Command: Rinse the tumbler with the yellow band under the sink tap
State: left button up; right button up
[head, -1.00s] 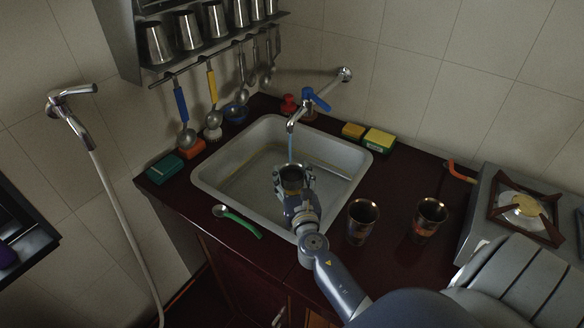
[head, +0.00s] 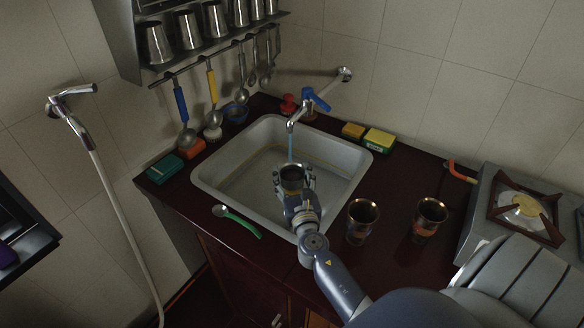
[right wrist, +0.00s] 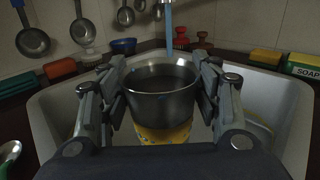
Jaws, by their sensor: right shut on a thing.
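My right gripper (head: 293,182) is shut on a steel tumbler (head: 292,173) and holds it upright over the sink (head: 203,178). In the right wrist view the tumbler (right wrist: 161,97) sits between both fingers, and a yellow patterned band shows below its rim. The tap (head: 309,107) with a blue handle reaches out from the back wall. A blue stream of water (head: 290,147) falls from its spout to the tumbler's far side. In the right wrist view the stream (right wrist: 169,25) comes down at the far rim; whether it lands inside I cannot tell. My left gripper is not in view.
Two other tumblers (head: 362,221) (head: 429,219) stand on the counter right of the sink. A green-handled spoon (head: 238,222) lies at the sink's front left. Sponges (head: 379,142) lie behind it. A stove (head: 513,207) is at the right. Ladles (head: 185,130) hang at the left.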

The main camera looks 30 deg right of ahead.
jog(key=shift+r, duration=0.1)
jog(key=shift+s+a+r+p, duration=0.25)
jog(key=shift+s+r+p, duration=0.15)
jog(key=shift+p, duration=0.1)
jog(key=shift+s+a+r+p, duration=0.6)
jog(key=shift+s+r+p, duration=0.1)
jog(key=shift+s+r, duration=0.15)
jog(key=shift+s+a+r+p, duration=0.6)
jog(key=shift+s+r+p, duration=0.1)
jog(key=shift+s, duration=0.15)
